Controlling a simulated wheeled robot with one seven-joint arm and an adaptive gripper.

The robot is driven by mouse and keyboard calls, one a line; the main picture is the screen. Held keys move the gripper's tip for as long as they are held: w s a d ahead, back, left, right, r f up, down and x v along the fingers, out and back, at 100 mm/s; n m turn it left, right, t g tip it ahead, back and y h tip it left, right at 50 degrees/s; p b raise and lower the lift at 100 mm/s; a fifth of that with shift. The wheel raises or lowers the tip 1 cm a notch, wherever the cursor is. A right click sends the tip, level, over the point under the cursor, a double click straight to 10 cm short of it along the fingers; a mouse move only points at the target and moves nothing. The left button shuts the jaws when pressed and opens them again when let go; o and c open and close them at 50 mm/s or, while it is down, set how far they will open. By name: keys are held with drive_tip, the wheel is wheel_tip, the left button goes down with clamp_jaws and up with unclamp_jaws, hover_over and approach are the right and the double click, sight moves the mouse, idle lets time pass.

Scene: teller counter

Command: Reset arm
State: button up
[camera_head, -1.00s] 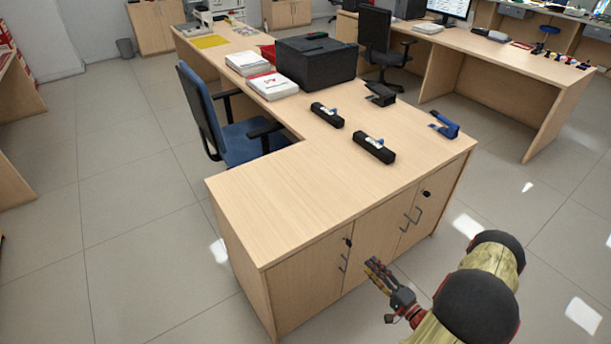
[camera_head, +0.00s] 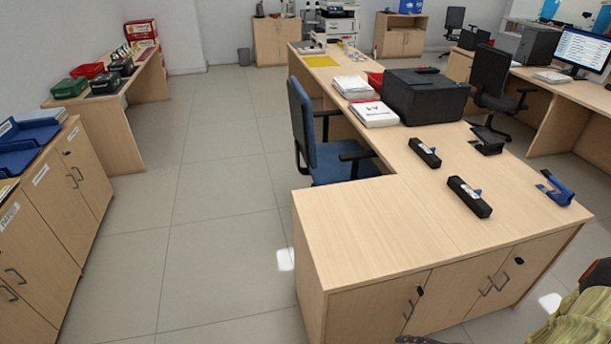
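My arm (camera_head: 575,325) shows only in part at the bottom right corner, in front of the desk's cabinet doors. A small dark piece at the bottom edge, below the cabinet doors, may be the tip of my gripper (camera_head: 420,341). The rest of my gripper is cut off by the frame, so its fingers cannot be read. No object is seen in it.
The wooden desk (camera_head: 350,230) fills the right middle, carrying a black printer (camera_head: 425,97), paper packs (camera_head: 375,113) and two black stamps (camera_head: 468,197). A blue chair (camera_head: 330,160) stands at its left side. Low cabinets (camera_head: 45,230) line the left. The tiled floor (camera_head: 215,220) between is clear.

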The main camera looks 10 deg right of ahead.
drive_tip(key=s+a+r+n+g+h+p, duration=0.15)
drive_tip(key=r+n+g+h, duration=0.3)
drive_tip(key=r, duration=0.65)
drive_tip(key=s+a+r+n+g+h, duration=0.25)
drive_tip(key=r+n+h, duration=0.2)
drive_tip(key=r, duration=0.65)
drive_tip(key=w+a+r+n+t+h+p, duration=0.1)
drive_tip(key=a+r+n, duration=0.3)
drive_tip(key=r, duration=0.5)
drive_tip(key=a+r+n+t+h+p, duration=0.1)
drive_tip(key=a+r+n+t, duration=0.3)
drive_tip(key=a+r, duration=0.3)
wheel_tip(320, 180, up, 4)
drive_tip(key=shift+w+a+f, duration=0.25)
drive_tip(key=shift+w, duration=0.1)
